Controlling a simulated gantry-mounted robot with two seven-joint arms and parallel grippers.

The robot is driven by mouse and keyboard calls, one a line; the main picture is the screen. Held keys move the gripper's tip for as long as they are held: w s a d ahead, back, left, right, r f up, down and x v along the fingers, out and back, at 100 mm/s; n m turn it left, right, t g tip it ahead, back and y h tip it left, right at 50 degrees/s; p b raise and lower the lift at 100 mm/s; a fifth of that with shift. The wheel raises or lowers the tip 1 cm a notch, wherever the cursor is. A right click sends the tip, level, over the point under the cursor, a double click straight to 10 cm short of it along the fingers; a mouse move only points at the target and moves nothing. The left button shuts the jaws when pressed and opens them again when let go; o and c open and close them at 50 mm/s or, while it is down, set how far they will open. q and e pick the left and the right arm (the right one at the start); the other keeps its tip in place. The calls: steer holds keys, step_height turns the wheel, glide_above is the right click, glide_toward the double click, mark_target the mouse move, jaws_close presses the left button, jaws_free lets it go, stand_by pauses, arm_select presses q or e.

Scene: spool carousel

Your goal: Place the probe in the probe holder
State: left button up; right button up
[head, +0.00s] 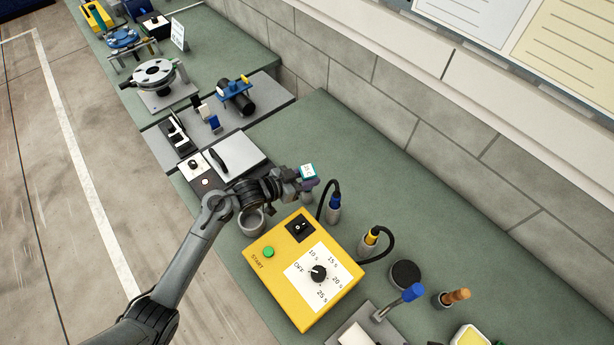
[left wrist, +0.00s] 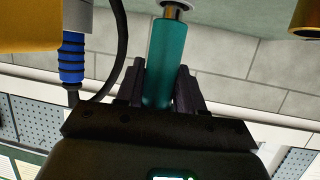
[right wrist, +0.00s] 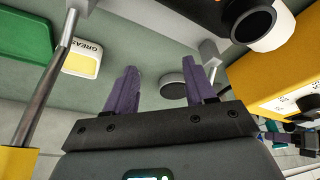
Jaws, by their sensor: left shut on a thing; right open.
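My left gripper (head: 303,186) is shut on a teal piece (head: 308,171) with a white top face, held above the bench behind the yellow box. In the left wrist view the teal piece (left wrist: 160,65) sits between the fingers, with a metal collar and pale disc at its far end. Two corded probes stand in grey holders: a blue one (head: 334,203) just right of my left gripper, and a yellow one (head: 371,238). I cannot tell which probe the task means. The blue probe also shows in the left wrist view (left wrist: 72,58). My right gripper (right wrist: 160,88) is open and empty.
The yellow control box (head: 290,262) with a dial and green button stands right below the left gripper. A black round cup (head: 405,273), a brown-handled tool (head: 456,296) and a blue-handled lever (head: 412,292) are to the right.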

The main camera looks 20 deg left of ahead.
arm_select(q)
steer(key=shift+f, duration=0.1)
steer(key=o, duration=1.1)
steer(key=v, duration=1.2)
steer(key=shift+r, duration=0.25)
